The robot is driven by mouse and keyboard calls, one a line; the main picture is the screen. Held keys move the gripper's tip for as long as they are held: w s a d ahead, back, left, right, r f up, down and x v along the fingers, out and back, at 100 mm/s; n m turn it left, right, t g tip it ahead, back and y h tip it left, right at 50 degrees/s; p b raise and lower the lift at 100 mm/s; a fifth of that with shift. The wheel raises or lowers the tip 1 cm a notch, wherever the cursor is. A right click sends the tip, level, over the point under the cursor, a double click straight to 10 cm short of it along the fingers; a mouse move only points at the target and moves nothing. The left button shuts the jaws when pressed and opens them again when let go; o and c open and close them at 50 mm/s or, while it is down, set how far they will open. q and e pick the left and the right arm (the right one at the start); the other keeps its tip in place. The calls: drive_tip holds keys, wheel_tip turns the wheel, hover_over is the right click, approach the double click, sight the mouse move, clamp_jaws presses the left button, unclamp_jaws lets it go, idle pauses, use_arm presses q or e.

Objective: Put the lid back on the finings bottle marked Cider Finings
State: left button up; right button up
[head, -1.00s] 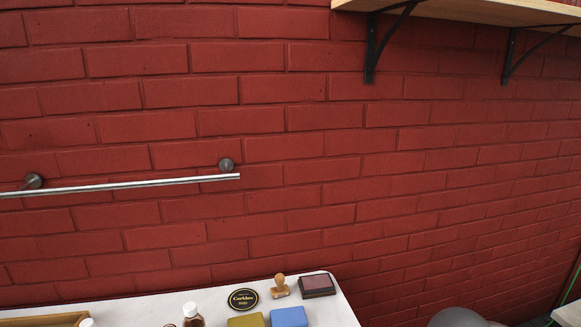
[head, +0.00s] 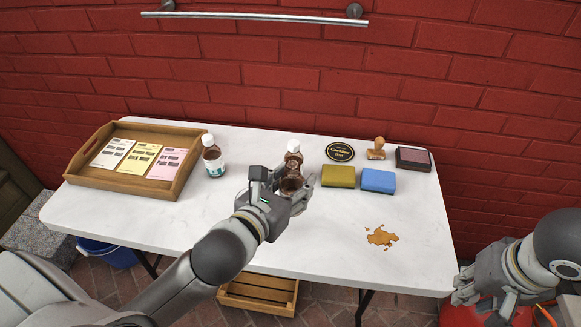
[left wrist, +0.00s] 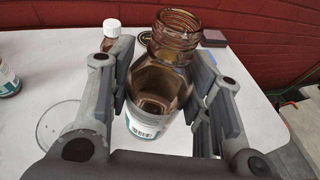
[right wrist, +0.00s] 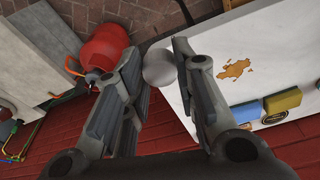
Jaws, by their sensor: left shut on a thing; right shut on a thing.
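My left gripper (head: 297,197) is shut on an uncapped brown bottle (head: 290,185) over the middle of the table. In the left wrist view the bottle (left wrist: 163,80) shows a bare threaded neck; its pale label is partly hidden and cannot be read. My right gripper (head: 472,292) is low beyond the table's right end. In the right wrist view a round white lid (right wrist: 159,67) sits at its fingertips, apart from the bottle. Two white-capped brown bottles stand on the table, one behind the held bottle (head: 294,150) and one beside the tray (head: 213,158); their names are unreadable.
A wooden tray (head: 180,190) with several cards is at the left. Yellow (head: 338,176) and blue (head: 378,181) sponges, a stamp (head: 376,150), an ink pad (head: 413,158) and a round sign (head: 340,152) are at back right. A brown spill (head: 381,237) marks the front right.

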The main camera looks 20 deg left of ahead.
use_arm(q)
drive_tip(key=shift+d+r+m+h, duration=0.1)
drive_tip(key=shift+d+m+h, duration=0.2)
drive_tip(key=shift+d, duration=0.2)
drive_tip(key=s+d+f+m+g+h, duration=0.1)
drive_tip(key=d+f+m+g+h, duration=0.1)
drive_tip(key=d+m+h, duration=0.4)
drive_tip(key=shift+s+d+g+h, duration=0.35)
drive_tip(key=shift+d+g+h, duration=0.3)
drive_tip(key=shift+d, duration=1.75)
use_arm(e)
drive_tip(key=w+a+r+n, duration=0.2)
drive_tip(key=a+r, duration=0.5)
drive_tip(key=a, duration=0.5)
drive_tip(key=w+a+r+n, duration=0.3)
drive_tip(key=a+r, duration=0.5)
drive_tip(key=a, duration=0.4)
drive_tip(key=shift+w+r+n+y, duration=0.15)
drive_tip(key=shift+w+n+y, duration=0.15)
drive_tip(key=shift+w+y, duration=0.1)
